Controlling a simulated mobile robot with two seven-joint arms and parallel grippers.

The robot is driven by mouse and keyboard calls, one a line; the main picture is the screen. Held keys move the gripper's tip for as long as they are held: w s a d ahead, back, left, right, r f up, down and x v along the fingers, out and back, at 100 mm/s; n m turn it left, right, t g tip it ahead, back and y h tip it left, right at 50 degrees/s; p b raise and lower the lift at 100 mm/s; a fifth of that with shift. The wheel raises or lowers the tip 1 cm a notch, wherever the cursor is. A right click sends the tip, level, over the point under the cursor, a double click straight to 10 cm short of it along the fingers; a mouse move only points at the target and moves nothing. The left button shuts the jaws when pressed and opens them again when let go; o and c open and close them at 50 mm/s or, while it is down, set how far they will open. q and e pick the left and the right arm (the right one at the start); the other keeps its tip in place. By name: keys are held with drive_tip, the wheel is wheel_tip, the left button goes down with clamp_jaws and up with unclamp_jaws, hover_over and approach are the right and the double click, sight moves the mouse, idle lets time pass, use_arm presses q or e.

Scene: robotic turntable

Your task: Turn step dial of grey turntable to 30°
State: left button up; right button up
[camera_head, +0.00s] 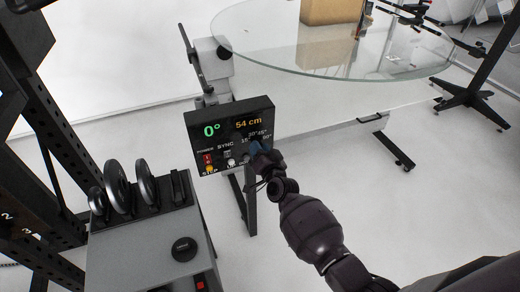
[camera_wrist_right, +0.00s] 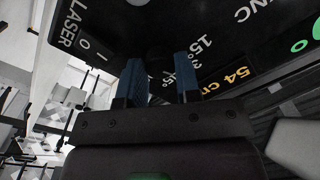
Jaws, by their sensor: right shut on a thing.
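The black control panel (camera_head: 230,115) of the turntable reads 0° in green and 54 cm in orange. The step dial, with the angle marks 15° to 90° around it, is at the panel's lower right, hidden in the head view by my right gripper (camera_head: 257,149). In the right wrist view my gripper (camera_wrist_right: 160,78) has its blue fingers on either side of the dark dial (camera_wrist_right: 160,65), shut on it. The dial's pointer is too dark to read. My left gripper is not in view.
A round glass turntable top (camera_head: 300,65) with a tan box (camera_head: 332,11) on it is behind the panel. The white floor at right is mostly clear.

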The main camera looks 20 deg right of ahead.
drive_tip(key=o, duration=0.9)
drive_tip(key=s, duration=0.3)
drive_tip(key=s+p, duration=0.1)
drive_tip(key=s, duration=0.7)
drive_tip(key=shift+d+f, duration=0.1)
drive_tip(key=shift+d, duration=0.2)
drive_tip(key=shift+w, duration=0.1)
